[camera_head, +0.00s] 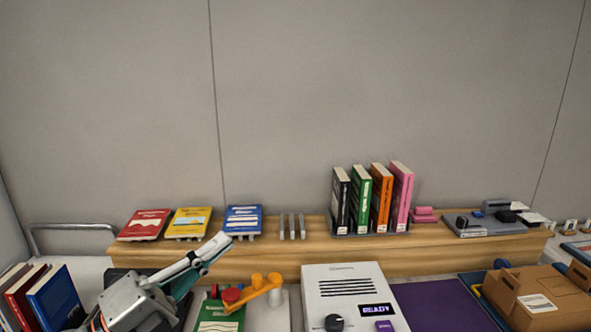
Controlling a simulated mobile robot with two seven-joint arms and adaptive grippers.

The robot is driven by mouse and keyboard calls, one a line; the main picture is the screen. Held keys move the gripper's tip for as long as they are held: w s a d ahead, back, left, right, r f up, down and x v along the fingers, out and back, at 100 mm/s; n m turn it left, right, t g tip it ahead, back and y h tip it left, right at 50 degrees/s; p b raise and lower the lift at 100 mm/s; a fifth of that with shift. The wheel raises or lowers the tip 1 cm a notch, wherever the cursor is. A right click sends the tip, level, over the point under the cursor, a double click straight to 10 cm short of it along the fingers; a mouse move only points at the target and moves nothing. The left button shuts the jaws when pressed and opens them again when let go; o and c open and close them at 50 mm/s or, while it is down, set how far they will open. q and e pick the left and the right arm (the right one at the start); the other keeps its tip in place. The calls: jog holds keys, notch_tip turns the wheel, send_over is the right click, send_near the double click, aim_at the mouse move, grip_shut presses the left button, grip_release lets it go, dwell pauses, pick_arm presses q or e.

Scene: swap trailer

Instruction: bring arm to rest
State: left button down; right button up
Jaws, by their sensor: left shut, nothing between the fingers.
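My left gripper (218,247) comes in from the lower left and reaches up and to the right. Its slim fingers are together with nothing between them. The fingertips are in front of the wooden shelf (290,259), below the blue book (243,220) in this view. Whether they touch the shelf edge I cannot tell. My right gripper is not in view.
Red (144,225) and yellow (188,223) books lie on the shelf, and several books stand upright at its middle (372,200). Below are an orange arm-like piece (256,288), a white device (349,290), a purple mat (435,306) and a cardboard box (540,299).

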pick_arm(q)
jog(key=w+a+f+n+t+y, duration=0.1)
jog(key=a+f+n+t+y, duration=0.1)
jog(key=a+f+n+y, duration=0.65)
jog(key=w+a+f+n+t+y, duration=0.15)
jog(key=a+f+n+y, duration=0.35)
jog(key=a+n+y, duration=0.5)
jog(key=s+a+f+n+g+y, duration=0.1)
jog(key=s+f, duration=0.1)
jog(key=f, duration=0.2)
jog(key=s+a+f+n+g+y, duration=0.1)
jog(key=s+f+g, duration=0.1)
jog(key=f, duration=0.2)
jog(key=s+a+f+n+g+y, duration=0.1)
jog(key=s+a+f, duration=0.1)
jog(key=f, duration=0.2)
jog(key=shift+s+n+g+y, duration=0.25)
jog(key=shift+s+n+g, duration=0.1)
jog(key=shift+s, duration=0.05)
jog(key=s+a+f+g, duration=0.1)
jog(key=s+f+g, duration=0.5)
jog(key=s+f, duration=0.45)
jog(key=d+f+n+t+h, duration=0.3)
jog(key=d+f+h, duration=0.4)
jog(key=d+f, duration=0.7)
jog(key=shift+w+d+f+t+h, duration=0.2)
jog(key=shift+w+d+t+h, duration=0.15)
jog(key=shift+d, duration=0.65)
